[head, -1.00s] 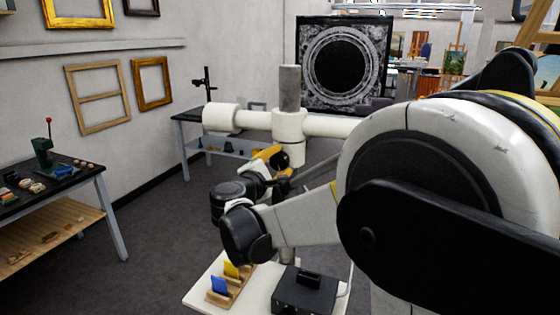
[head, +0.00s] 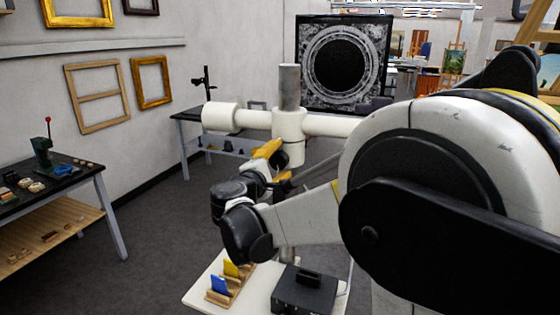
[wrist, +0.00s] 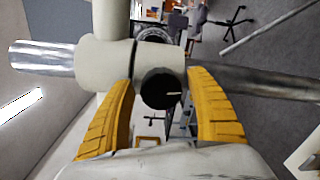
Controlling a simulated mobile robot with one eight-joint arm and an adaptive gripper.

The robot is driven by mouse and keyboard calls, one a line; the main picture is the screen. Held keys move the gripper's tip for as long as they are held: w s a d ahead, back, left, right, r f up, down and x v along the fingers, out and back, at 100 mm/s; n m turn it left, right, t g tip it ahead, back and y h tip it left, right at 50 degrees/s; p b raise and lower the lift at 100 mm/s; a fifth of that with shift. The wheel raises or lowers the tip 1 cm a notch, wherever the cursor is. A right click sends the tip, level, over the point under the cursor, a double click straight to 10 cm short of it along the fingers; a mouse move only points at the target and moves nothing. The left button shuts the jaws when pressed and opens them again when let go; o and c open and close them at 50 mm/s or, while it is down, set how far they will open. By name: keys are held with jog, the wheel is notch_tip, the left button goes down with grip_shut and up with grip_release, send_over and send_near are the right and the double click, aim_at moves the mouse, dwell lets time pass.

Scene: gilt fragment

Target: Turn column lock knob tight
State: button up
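The column lock knob (wrist: 161,88) is a round black knob with a pale mark, on the side of the white clamp collar (wrist: 103,66) around the metal column (wrist: 250,82). In the head view the collar (head: 289,128) sits on the upright column (head: 290,88), and the knob is hard to make out behind my gripper (head: 268,152). In the wrist view my gripper (wrist: 160,80) has its two yellow fingers apart, one on each side of the knob. A gap shows between the left finger and the knob; contact on the right is unclear.
A white horizontal tube (head: 240,118) crosses the column. A white-topped stand (head: 202,291) below holds a black box (head: 304,291) and a wooden rack (head: 240,286) with blue and yellow cards. A dark-topped bench (head: 80,172) stands at the left, with open floor between.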

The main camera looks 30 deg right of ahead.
jog(key=v, duration=1.2)
jog(key=shift+f, duration=0.15)
